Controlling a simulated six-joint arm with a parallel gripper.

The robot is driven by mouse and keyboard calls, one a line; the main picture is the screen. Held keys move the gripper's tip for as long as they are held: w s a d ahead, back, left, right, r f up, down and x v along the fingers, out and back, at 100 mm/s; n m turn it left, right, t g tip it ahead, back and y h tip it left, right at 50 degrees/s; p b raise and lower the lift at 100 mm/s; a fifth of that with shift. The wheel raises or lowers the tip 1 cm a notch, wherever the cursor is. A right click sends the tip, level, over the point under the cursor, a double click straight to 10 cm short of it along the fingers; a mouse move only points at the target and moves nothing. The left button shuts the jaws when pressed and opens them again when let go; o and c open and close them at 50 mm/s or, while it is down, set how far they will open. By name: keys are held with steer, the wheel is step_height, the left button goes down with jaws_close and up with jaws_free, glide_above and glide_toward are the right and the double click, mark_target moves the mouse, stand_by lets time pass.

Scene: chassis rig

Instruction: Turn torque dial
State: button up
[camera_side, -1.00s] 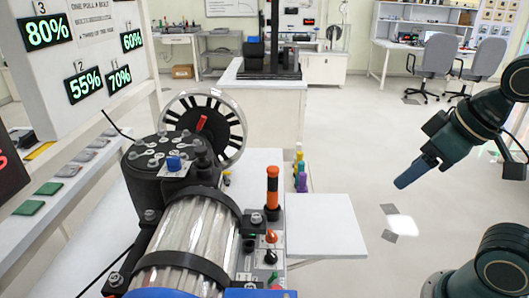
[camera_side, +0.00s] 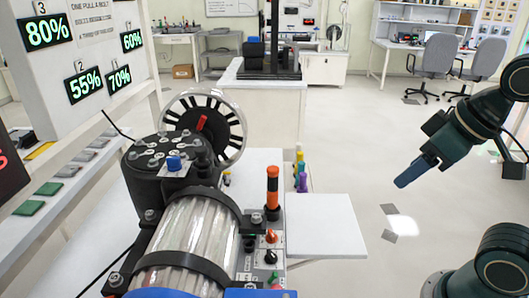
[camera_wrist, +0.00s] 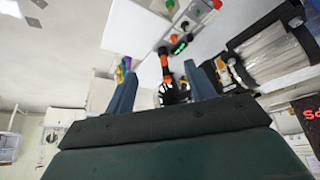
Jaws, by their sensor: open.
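A control panel on the rig's right side carries small knobs: an orange knob (camera_side: 271,236) with a black knob (camera_side: 270,257) below it. They show small in the wrist view, where an orange knob (camera_wrist: 185,26) is near the top. A large wheel (camera_side: 238,128) with black and white marks and a red pointer stands behind the rig. I cannot tell which of these is the torque dial. My gripper (camera_side: 409,177) hangs in free air to the right, well apart from the rig. In the wrist view its two blue fingers (camera_wrist: 160,70) are spread with nothing held.
An orange-and-black handle (camera_side: 272,188) stands upright beside the panel. A white side shelf (camera_side: 325,225) juts right from the rig. A board with percent displays (camera_side: 85,50) stands at left. Open floor lies between my arm and the rig.

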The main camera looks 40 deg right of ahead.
steer(key=w+f+n+g, duration=0.1)
steer(key=w+n, duration=0.3)
steer(key=w, duration=0.5)
steer(key=n+g+y, duration=0.3)
steer(key=n+y, duration=0.1)
steer(key=n, duration=0.5)
glide_above(272, 232)
steer(key=s+d, duration=0.3)
steer(key=d, duration=0.2)
step_height(272, 232, down, 20)
steer(key=shift+w+d+f+n, duration=0.1)
steer(key=shift+w+f+n, duration=0.2)
steer(key=shift+w, duration=0.1)
steer(key=shift+x, duration=6.85)
steer(key=c, duration=1)
